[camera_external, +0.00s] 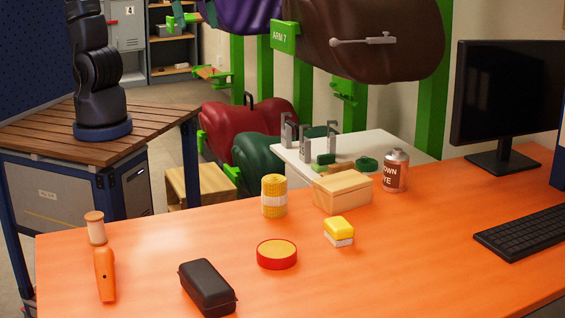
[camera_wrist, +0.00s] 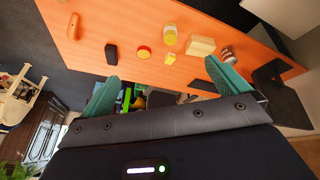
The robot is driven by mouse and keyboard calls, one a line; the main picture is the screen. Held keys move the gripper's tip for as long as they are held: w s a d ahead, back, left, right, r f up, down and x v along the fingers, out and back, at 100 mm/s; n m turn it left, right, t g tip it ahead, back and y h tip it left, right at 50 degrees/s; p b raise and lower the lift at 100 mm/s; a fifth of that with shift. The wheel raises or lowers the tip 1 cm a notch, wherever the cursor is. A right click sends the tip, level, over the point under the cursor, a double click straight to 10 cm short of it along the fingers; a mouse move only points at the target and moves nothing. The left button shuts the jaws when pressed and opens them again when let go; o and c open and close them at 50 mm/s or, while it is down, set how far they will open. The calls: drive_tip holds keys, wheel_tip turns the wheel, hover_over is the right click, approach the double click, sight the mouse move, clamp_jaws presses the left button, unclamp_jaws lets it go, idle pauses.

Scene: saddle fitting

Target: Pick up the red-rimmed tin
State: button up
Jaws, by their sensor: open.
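The red-rimmed tin (camera_external: 277,254) is a low round tin with a yellow top and red side. It sits flat on the orange table (camera_external: 400,265), near the middle of the external view. It also shows in the wrist view (camera_wrist: 143,52), small and in the upper middle. My gripper (camera_wrist: 160,87) shows in the wrist view as two teal fingers spread wide apart, with nothing between them at close range. It is well away from the tin. The external view shows only the lower part of my arm, at upper left; my gripper is out of that frame.
Around the tin stand a black case (camera_external: 208,288), a yellow-and-white sponge-like block (camera_external: 339,231), a yellow cylinder (camera_external: 274,196), a wooden box (camera_external: 342,192) and a brown-labelled can (camera_external: 396,171). An orange-handled tool (camera_external: 105,274) and a spool (camera_external: 96,228) are at left. A monitor and keyboard (camera_external: 525,233) are at right.

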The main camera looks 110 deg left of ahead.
drive_tip(key=w+d+f, duration=0.4)
drive_tip(key=w+d, duration=0.1)
drive_tip(key=w, duration=0.4)
drive_tip(key=m, duration=0.4)
hover_over(275, 256)
drive_tip(key=s+a, duration=0.2)
drive_tip(key=s, duration=0.2)
wheel_tip(275, 256, down, 29)
drive_tip(key=shift+x, duration=5.45)
drive_tip(key=shift+a, duration=0.15)
drive_tip(key=shift+c, duration=0.2)
drive_tip(key=c, duration=1.2)
drive_tip(key=shift+o, duration=0.2)
